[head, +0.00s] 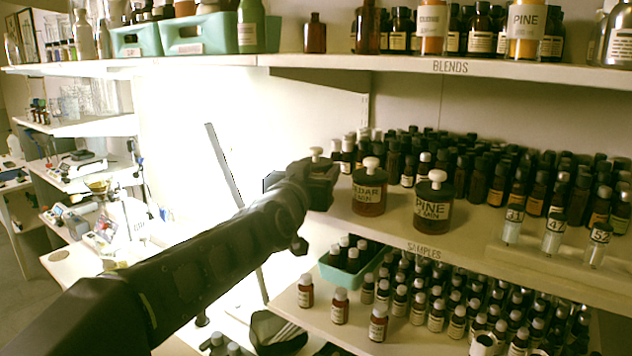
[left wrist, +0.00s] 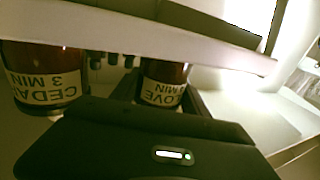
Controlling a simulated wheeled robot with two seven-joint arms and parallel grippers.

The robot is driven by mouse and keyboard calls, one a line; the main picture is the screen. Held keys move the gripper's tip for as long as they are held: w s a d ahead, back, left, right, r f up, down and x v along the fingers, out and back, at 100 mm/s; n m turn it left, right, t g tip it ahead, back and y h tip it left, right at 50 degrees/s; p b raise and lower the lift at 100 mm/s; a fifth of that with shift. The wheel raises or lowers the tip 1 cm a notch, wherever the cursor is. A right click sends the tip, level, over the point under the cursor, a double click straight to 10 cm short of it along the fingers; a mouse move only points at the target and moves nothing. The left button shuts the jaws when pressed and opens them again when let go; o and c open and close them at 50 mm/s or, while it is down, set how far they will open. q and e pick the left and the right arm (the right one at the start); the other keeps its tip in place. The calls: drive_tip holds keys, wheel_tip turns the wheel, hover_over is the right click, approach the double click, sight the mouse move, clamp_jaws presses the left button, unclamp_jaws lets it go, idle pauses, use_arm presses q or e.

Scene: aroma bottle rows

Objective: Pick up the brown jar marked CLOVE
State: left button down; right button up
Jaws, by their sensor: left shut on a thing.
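The brown CLOVE jar shows in the left wrist view (left wrist: 163,92), upside down in that picture, with its label partly readable as "LOVE" and "MIN". In the head view only its white knob (head: 316,151) shows above my left gripper (head: 320,175), which hides the rest. My left gripper is shut on this jar, with a finger on each side of it in the left wrist view. I cannot tell whether the jar's base touches the shelf. My right gripper is not in view.
The CEDAR jar (head: 369,190) stands close to the right of my gripper, and the PINE jar (head: 434,203) is beyond it. Rows of dark bottles stand behind on the SAMPLES shelf (head: 470,245). The BLENDS shelf (head: 400,64) is overhead. Small bottles and a green tray (head: 345,278) are below.

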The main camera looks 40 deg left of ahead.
use_arm(q)
drive_tip(key=shift+r, duration=0.1)
wheel_tip(320, 180, up, 10)
drive_tip(key=shift+f+p, duration=0.1)
drive_tip(key=shift+p, duration=0.7)
